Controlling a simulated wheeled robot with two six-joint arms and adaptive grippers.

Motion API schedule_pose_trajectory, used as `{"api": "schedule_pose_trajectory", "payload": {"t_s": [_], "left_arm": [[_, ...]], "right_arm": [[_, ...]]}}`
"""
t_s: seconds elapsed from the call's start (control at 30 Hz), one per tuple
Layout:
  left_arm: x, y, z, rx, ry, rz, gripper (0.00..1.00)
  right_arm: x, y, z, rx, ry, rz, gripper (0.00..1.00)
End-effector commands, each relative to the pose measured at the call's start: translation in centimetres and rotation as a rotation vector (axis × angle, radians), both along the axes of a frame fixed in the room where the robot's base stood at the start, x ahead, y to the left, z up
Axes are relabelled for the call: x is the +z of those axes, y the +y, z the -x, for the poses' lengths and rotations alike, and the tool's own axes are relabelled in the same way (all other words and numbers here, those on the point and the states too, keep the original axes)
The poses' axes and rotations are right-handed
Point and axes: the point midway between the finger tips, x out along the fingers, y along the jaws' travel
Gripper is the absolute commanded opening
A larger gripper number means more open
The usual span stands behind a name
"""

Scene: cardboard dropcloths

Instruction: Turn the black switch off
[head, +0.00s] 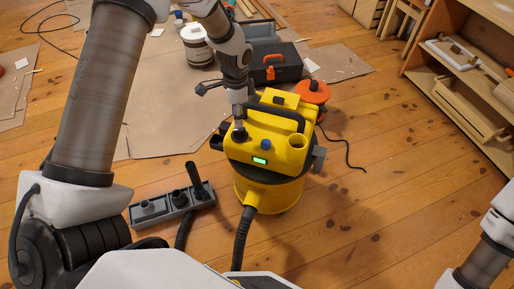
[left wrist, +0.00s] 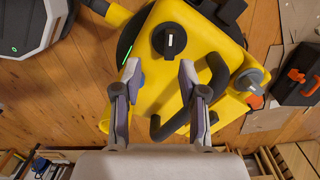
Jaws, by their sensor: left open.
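The yellow vacuum (head: 270,185) stands on the wooden floor in the head view. Its black switch (head: 240,135) is a round knob at the left of the top panel. In the left wrist view the black switch (left wrist: 169,40) shows a white mark and lies beyond the fingertips. My left gripper (head: 239,112) is over the vacuum top, close to the switch. In the left wrist view its two fingers (left wrist: 159,75) are apart with nothing held between them. I cannot tell contact with the vacuum. My right gripper is out of view; only part of that arm shows.
The vacuum's black handle (left wrist: 195,105) is close to my left fingers. A grey knob (left wrist: 250,78) sits farther along. A toolbox (head: 275,70) stands behind, a grey accessory tray (head: 172,213) at left, and a hose (head: 242,240) in front. Shelves (head: 465,75) stand at right.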

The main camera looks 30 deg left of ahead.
Motion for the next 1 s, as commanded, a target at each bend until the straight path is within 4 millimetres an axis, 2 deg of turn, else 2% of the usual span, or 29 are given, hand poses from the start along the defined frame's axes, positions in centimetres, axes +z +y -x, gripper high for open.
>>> {"api": "schedule_pose_trajectory", "payload": {"t_s": [0.03, 0.17, 0.27, 0.5, 0.6, 0.9, 0.93, 1.0], "left_arm": [[-0.6, 0.1, -0.4, 0.005, -0.018, 0.005, 0.42], [-0.2, 0.2, -1.0, 0.008, -0.043, 0.006, 0.42], [-1.0, 0.1, -1.0, 0.008, -0.042, 0.006, 0.42], [-5.7, 0.1, -0.9, 0.008, -0.041, 0.005, 0.42], [-7.0, 0.1, -1.0, 0.008, -0.041, 0.005, 0.42], [-7.5, 0.1, -1.0, 0.008, -0.042, 0.006, 0.42], [-7.5, 0.1, -1.0, 0.008, -0.042, 0.006, 0.35], [-7.5, 0.1, -1.0, 0.008, -0.042, 0.006, 0.1]], "right_arm": [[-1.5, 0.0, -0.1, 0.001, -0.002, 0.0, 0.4], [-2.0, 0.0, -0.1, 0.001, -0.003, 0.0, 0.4], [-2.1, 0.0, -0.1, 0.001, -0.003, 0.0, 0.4], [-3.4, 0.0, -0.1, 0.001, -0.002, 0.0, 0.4], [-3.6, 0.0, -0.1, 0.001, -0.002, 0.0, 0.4], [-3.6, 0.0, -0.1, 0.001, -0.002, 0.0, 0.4], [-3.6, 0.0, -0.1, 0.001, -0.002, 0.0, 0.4], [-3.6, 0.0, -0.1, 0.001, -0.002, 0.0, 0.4]]}}
